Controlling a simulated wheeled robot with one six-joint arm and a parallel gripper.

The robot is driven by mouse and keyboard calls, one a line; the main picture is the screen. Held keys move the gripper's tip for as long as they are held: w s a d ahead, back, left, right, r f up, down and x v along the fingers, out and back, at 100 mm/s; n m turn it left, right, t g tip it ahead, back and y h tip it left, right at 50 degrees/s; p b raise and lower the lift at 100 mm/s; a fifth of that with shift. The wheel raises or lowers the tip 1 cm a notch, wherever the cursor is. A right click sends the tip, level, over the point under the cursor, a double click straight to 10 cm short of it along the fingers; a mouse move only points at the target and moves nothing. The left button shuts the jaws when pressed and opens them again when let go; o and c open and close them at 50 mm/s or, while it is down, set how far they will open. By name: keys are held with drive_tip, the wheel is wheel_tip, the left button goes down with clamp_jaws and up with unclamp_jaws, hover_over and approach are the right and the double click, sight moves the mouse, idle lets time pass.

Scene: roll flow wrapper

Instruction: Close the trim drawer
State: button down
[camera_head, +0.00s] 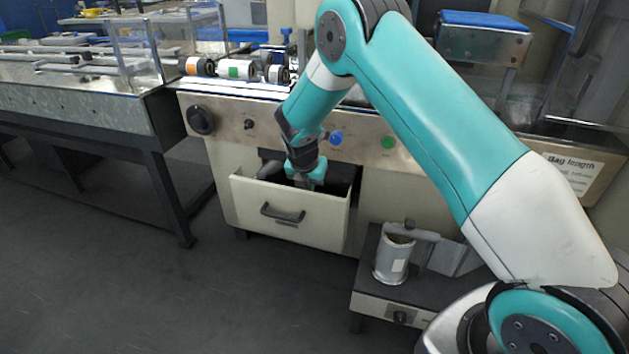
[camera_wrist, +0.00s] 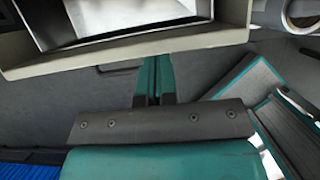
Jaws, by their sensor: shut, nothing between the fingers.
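The trim drawer (camera_head: 262,216) is cream with a dark bar handle (camera_head: 283,214) and is pulled out from the machine's front, open at the top. My gripper (camera_head: 308,184) points down at the drawer, where its tips overlap the opening and the upper edge of the front panel. In the wrist view, my gripper (camera_wrist: 153,62) has its two teal fingers together, with nothing between them. Their tips meet the picture of a cream rim (camera_wrist: 105,60), which looks like the drawer's, with a shiny metal interior beyond. I cannot tell whether the fingers touch it.
A low unit (camera_head: 380,302) with a metal canister (camera_head: 393,260) stands right of the drawer. A conveyor table (camera_head: 70,105) stands at the left. Rollers (camera_head: 235,70) lie above the machine's panel. The floor (camera_head: 130,270) in front of the drawer is clear.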

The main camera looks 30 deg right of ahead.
sight(312, 195)
drive_tip(key=s+a+r+b, duration=0.5)
drive_tip(key=s+a+b, duration=0.1)
drive_tip(key=s, duration=0.1)
drive_tip(key=b+x, duration=0.1)
drive_tip(key=x, duration=0.2)
drive_tip(key=w+d+b+x, duration=0.1)
drive_tip(key=x, duration=0.2)
drive_tip(key=d+r+x, duration=0.1)
drive_tip(key=x, duration=0.3)
drive_tip(key=shift+w+f+b, duration=0.15)
drive_tip(key=shift+w+b, duration=0.1)
drive_tip(key=shift+b, duration=0.15)
drive_tip(key=shift+w+d, duration=0.45)
drive_tip(key=shift+w, duration=0.05)
